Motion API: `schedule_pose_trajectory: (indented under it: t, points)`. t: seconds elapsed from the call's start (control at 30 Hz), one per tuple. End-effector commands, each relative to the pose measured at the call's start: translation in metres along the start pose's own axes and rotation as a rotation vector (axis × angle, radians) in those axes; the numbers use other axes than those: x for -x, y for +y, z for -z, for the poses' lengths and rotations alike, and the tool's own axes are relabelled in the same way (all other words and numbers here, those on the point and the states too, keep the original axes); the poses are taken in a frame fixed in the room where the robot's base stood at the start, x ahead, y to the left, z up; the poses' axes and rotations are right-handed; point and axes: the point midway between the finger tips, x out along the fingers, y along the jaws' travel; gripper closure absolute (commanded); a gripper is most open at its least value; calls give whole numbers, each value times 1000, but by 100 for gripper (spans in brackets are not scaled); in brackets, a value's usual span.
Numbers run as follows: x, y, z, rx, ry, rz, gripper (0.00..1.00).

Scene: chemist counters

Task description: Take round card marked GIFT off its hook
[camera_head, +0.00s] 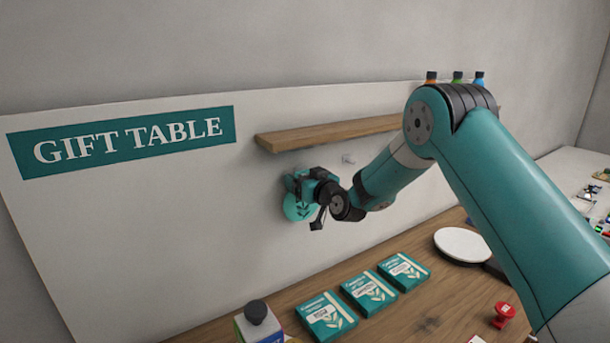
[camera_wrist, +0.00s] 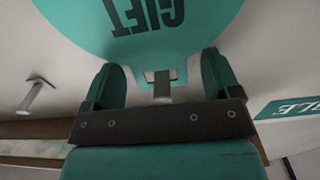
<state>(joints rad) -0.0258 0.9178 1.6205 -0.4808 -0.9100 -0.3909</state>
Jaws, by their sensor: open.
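The round teal card marked GIFT (camera_head: 297,208) hangs against the white board below the wooden shelf. In the wrist view the card (camera_wrist: 150,25) appears upside down, its lettering readable and its far end cut off by the frame. Its hook (camera_wrist: 162,86) shows at the narrow hanging end of the card. My gripper (camera_head: 294,181) is at the top of the card and partly covers it. In the wrist view my gripper (camera_wrist: 161,68) is open, one finger on each side of the hook and the card's hanging end. I cannot tell whether the fingers touch the card.
A bare peg (camera_head: 348,159) sticks out of the board to the right; it also shows in the wrist view (camera_wrist: 36,95). The wooden shelf (camera_head: 325,134) is close above my gripper. Teal boxes (camera_head: 327,315), a white round plate (camera_head: 462,244) and a red object (camera_head: 503,315) stand on the wooden counter.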

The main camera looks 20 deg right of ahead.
Motion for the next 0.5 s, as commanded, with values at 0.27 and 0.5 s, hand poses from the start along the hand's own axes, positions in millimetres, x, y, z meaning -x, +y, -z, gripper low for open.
schedule_pose_trajectory:
  t: [0.27, 0.5]
  points:
    - [0, 0, 0, 0, 0, 0, 38]
    - [0, 0, -1, 0, -2, 0, 70]
